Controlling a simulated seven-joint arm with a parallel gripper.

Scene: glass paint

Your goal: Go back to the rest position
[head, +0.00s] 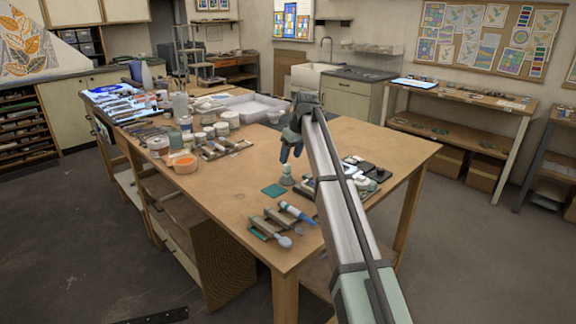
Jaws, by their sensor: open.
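My arm reaches from the bottom right of the head view up over the wooden table (240,225). My gripper (291,156) hangs at its end, fingers pointing down, above the table's right half. It is open, and I see nothing held in it. A small grey-green knobbed object (286,178) stands on the table just below the fingers. A gap seems to show between them, though the exact height is hard to tell. My arm hides part of the table's right side.
A teal square (274,190) lies left of the knobbed object. Tools with a blue-handled one (297,212) lie near the front edge. Dark items (365,170) lie right of my arm. Jars, an orange tub (185,164) and a white tray (252,107) crowd the left and back. The front-left tabletop is bare.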

